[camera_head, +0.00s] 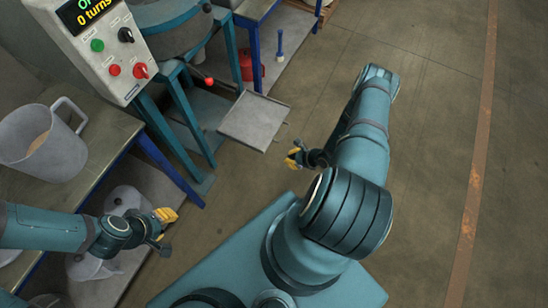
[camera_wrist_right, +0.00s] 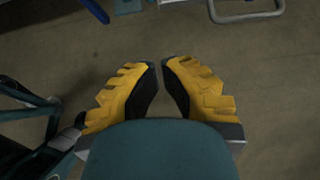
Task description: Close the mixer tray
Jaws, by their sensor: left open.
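The mixer (camera_head: 170,22) is a teal machine with a round drum on legs at the upper left of the head view. Its tray (camera_head: 254,120) is a flat grey square with a thin rim, sticking out to the right of the machine's legs. My right gripper (camera_head: 293,158) is just below and right of the tray, apart from it. In the right wrist view its yellow fingers (camera_wrist_right: 161,68) stand partly open with a narrow empty gap. My left gripper (camera_head: 168,226) is open and empty, at the lower left, beside the bench and away from the tray.
A control box (camera_head: 98,45) with buttons stands beside the mixer. A bench (camera_head: 85,165) at the left holds a grey jug (camera_head: 42,148). A grey bent bar (camera_wrist_right: 247,17) shows at the wrist view's top; I cannot tell what it belongs to. Floor at the right is clear.

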